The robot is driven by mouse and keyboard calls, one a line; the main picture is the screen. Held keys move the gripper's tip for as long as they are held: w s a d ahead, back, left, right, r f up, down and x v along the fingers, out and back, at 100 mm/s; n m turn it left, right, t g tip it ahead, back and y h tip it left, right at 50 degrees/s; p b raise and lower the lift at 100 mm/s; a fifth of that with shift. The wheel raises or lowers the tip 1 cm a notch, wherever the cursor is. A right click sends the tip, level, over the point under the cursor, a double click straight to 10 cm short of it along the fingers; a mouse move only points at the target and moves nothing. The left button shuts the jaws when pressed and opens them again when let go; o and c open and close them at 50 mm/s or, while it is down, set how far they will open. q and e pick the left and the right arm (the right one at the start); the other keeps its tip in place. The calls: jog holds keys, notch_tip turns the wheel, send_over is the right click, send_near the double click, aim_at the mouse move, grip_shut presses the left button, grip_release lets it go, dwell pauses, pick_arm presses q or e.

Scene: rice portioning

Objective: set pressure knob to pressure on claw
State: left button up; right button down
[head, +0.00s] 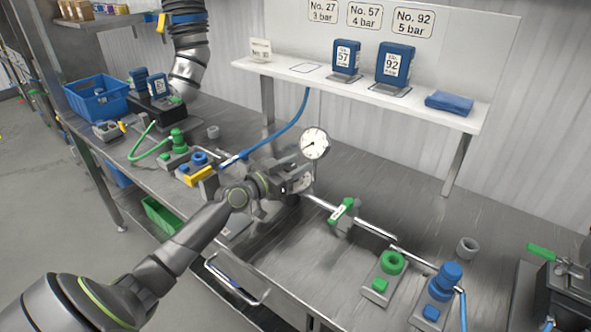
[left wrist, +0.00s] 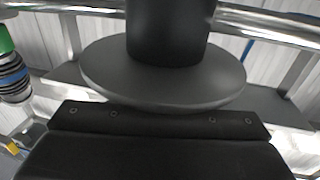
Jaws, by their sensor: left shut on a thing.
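My left gripper (head: 285,188) is at the pipe just below the round white pressure gauge (head: 314,143). It is shut on the pressure knob, which it mostly hides in the head view. In the left wrist view a dark round knob (left wrist: 165,75), with a wide disc and a black cylinder, stands close in front of the gripper. The gauge needle is too small to read. The wall signs read No. 27, 3 bar (head: 323,11), No. 57, 4 bar (head: 365,16) and No. 92, 5 bar (head: 413,22). I cannot make out a numbered claw. My right gripper is not in view.
Blue units marked 57 (head: 346,58) and 92 (head: 394,64) stand on the shelf (head: 440,108), beside a folded blue cloth (head: 449,103). Green and blue valves (head: 392,263) stand front right. A blue crate (head: 97,97) is back left. The middle bench (head: 310,255) is mostly clear.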

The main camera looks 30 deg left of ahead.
pick_arm(q)
jog(key=shift+r, duration=0.25)
jog(key=o, duration=0.7)
jog(key=shift+o, duration=1.3)
jog(key=shift+f, duration=0.15)
jog(key=shift+s, duration=0.1)
jog(key=b+v, duration=0.2)
jog(key=v, duration=1.5)
jog(key=shift+s, duration=0.15)
